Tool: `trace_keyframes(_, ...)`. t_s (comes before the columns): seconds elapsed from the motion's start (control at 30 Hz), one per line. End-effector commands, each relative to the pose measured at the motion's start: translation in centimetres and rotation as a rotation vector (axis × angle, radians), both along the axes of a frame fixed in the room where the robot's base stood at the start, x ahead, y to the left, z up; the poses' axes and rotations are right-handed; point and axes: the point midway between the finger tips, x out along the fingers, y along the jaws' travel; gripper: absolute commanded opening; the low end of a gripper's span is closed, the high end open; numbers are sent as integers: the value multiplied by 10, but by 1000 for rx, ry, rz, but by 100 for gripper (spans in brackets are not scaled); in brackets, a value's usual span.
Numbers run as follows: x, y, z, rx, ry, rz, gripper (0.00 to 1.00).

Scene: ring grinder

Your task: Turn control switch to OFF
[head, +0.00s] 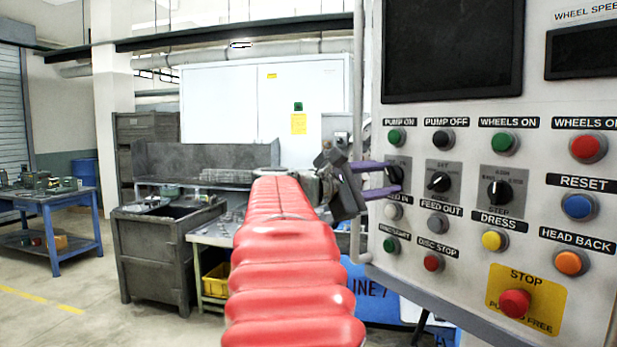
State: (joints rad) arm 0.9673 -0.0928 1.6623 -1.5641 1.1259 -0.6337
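The grey control panel (470,115) fills the right side, with three black rotary switches in a row. The left rotary switch (395,175) is partly hidden by my gripper, and its label cannot be read, so I cannot confirm that it is the control switch. The middle rotary switch (439,182) is on a plate that seems to read SET. The right rotary switch (499,193) is above the DRESS label. My gripper (396,176) has its two purple fingers apart, one above and one below the left switch's knob. Contact with the knob cannot be made out.
Push buttons surround the switches, including a green PUMP ON button (397,137) above and a red STOP button (514,303) at lower right. A vertical grey rail (357,80) runs along the panel's left edge. A dark metal bin (150,255) and a blue table (50,205) stand at left.

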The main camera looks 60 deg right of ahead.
Motion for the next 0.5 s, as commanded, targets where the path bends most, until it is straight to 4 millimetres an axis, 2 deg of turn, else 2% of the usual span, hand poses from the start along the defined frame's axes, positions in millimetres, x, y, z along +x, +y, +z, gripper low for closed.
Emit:
trace_keyframes(0.2,0,0,0,-1,1,1,48)
trace_keyframes(0.5,1,1,2,-6,0,2,48)
